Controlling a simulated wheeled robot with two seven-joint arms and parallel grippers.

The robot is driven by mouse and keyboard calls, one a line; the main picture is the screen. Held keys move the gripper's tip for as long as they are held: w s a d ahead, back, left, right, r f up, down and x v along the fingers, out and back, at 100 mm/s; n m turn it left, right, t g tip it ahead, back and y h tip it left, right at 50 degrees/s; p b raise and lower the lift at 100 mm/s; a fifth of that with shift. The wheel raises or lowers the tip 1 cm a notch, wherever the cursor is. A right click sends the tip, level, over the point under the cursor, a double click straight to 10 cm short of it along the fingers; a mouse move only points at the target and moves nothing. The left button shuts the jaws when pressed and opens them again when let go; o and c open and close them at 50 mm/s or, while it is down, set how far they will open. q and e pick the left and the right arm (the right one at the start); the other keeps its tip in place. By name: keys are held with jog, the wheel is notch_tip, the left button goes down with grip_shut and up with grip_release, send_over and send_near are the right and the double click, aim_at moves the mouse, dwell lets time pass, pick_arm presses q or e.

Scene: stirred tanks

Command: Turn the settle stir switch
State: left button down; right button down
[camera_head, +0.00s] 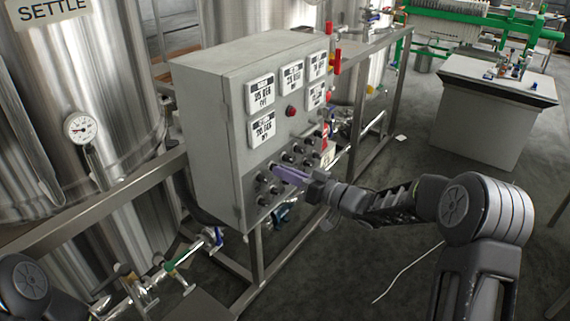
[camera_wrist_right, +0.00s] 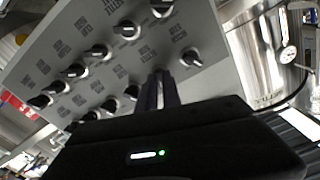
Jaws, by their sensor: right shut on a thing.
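A grey control box (camera_head: 210,120) on a metal frame carries rows of black rotary switches on its front face. My right gripper (camera_head: 276,168) reaches in from the right, its fingertips at one switch in the upper left part of the switch rows. My left gripper is not in view.
A steel tank (camera_head: 70,120) marked SETTLE, with a dial gauge (camera_head: 80,127), stands left of the box. Valves (camera_head: 215,238) and pipes lie below it. Digital displays (camera_head: 261,95) and a red button (camera_head: 291,111) sit above the switches. Open floor (camera_head: 350,270) lies to the right.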

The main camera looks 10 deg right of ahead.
jog(key=shift+m+p, duration=0.65)
jog(key=shift+m, duration=0.45)
jog(key=c, duration=1.5)
grip_release()
jog(key=shift+d, duration=0.1)
jog(key=b+v, duration=0.1)
jog(key=v, duration=0.6)
jog(key=shift+s+d, duration=0.15)
jog(key=shift+s, duration=0.15)
